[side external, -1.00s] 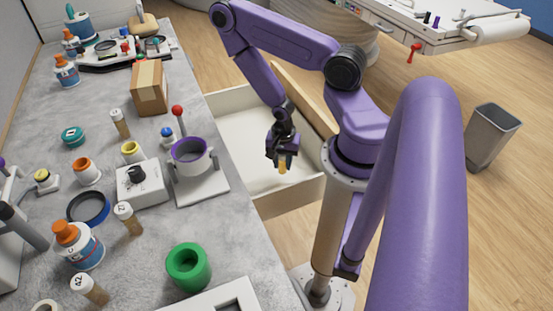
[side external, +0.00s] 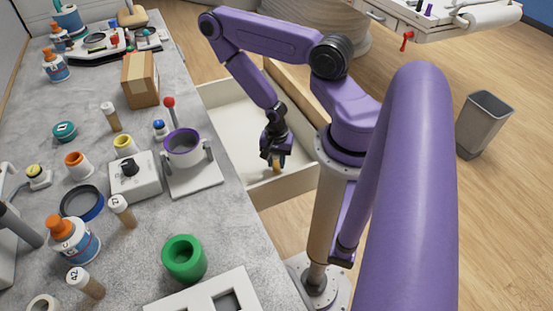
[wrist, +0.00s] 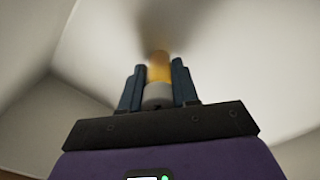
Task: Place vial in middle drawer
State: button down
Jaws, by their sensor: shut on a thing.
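My gripper (side external: 276,158) is over the open drawer (side external: 225,120), which is pulled out from the bench and has a pale, empty-looking floor. It is shut on a vial (side external: 277,166) with an amber body, which hangs below the fingers in the side external view. In the wrist view the vial (wrist: 159,72) sits between the two dark fingers, with its grey-white cap near the gripper body and its amber end toward the drawer floor. A dark shadow lies around its far end. I cannot tell whether the vial touches the floor.
The drawer's walls stand around my gripper. A grey bin (side external: 484,123) stands on the floor at right.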

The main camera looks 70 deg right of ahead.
jog(key=shift+f, duration=0.2)
jog(key=c, duration=0.8)
grip_release()
jog(key=shift+c, duration=0.2)
jog(key=shift+r, duration=0.1)
jog(key=shift+r, duration=2.05)
jog(key=shift+r, duration=0.1)
